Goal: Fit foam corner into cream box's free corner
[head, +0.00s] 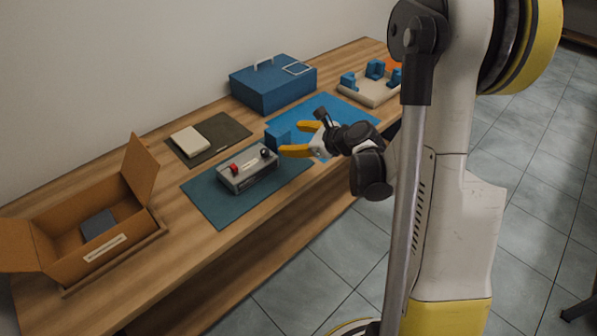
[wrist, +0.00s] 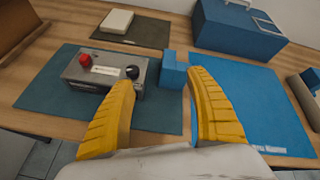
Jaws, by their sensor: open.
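A blue foam corner (head: 277,137) stands where the dark teal mat meets the bright blue mat. My gripper (head: 291,138) is open, its yellow fingers pointing at the foam corner from the right. In the wrist view, the foam corner (wrist: 173,72) shows between the fingertips (wrist: 160,82), nearer the right finger; I see no grip on it, and contact is unclear. The cream box (head: 370,99) is a shallow open tray at the far right end of the bench, holding several blue foam corners (head: 375,69). I cannot clearly tell which corner is free.
A grey device (head: 247,177) with red and black knobs sits on the teal mat (head: 211,202), close left of the foam corner. A blue case (head: 273,89) stands behind. An open cardboard box (head: 65,247) is at the left. The blue mat (head: 351,112) looks mostly clear.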

